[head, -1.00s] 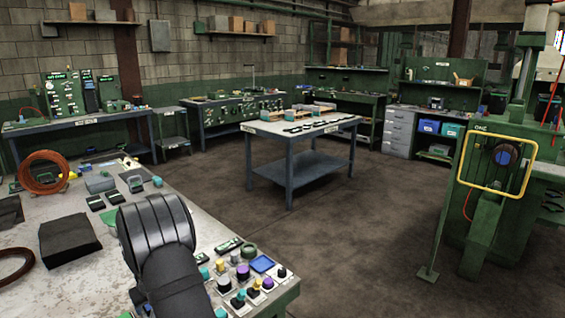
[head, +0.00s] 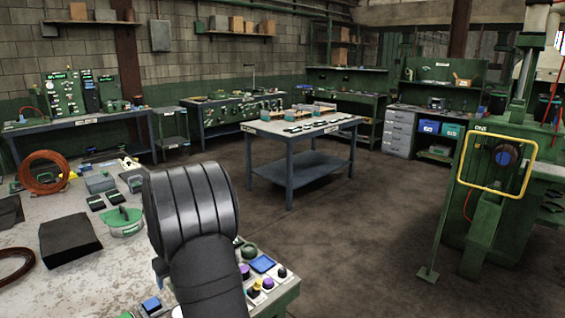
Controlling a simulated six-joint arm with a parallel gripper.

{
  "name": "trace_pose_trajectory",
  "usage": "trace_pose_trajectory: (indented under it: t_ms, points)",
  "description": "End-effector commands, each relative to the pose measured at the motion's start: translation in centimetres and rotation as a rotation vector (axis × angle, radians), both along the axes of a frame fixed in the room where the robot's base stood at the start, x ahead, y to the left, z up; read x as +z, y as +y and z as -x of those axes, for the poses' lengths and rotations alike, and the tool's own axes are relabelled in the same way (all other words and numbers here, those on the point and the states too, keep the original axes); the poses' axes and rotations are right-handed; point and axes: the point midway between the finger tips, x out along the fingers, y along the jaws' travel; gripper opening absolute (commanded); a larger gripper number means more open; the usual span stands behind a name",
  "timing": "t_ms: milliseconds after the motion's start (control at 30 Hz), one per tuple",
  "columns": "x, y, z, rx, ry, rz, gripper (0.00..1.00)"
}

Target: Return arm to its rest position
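A thick black ribbed part of my arm (head: 190,212) rises from the bottom of the head view, over the near workbench (head: 70,285). My gripper's fingers are not visible; the arm hides whatever is beyond it. Several small coloured parts stand on pale blocks at the bench's right front corner, among them a purple one (head: 268,283). The arm covers some of them. I cannot tell which pieces are the rubber sleeves.
On the bench are a green handled item (head: 122,222), a black block (head: 69,240), a copper-coloured coil (head: 43,173) and a blue square tray (head: 263,264). A blue-legged table (head: 300,150) stands beyond open floor. A green machine with a yellow guard (head: 497,160) stands right.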

Motion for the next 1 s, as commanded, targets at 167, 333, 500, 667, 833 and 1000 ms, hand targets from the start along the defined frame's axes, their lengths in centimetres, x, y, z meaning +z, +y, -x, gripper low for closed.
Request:
trace_pose_trajectory:
  t_ms: [167, 333, 500, 667, 833, 1000]
  points:
    - [-0.1, 3.4, 1.7, -0.001, 0.003, 0.004, 0.65]
    - [-0.2, 6.3, 3.5, -0.006, 0.004, 0.007, 0.65]
    - [-0.3, 9.2, 5.4, -0.012, 0.005, 0.008, 0.65]
    - [-0.4, 11.8, 7.3, -0.017, 0.004, 0.006, 0.65]
    - [-0.4, 14.4, 9.4, -0.022, -0.001, 0.004, 0.65]
    - [-0.4, 16.9, 11.7, -0.027, -0.004, -0.001, 0.65]
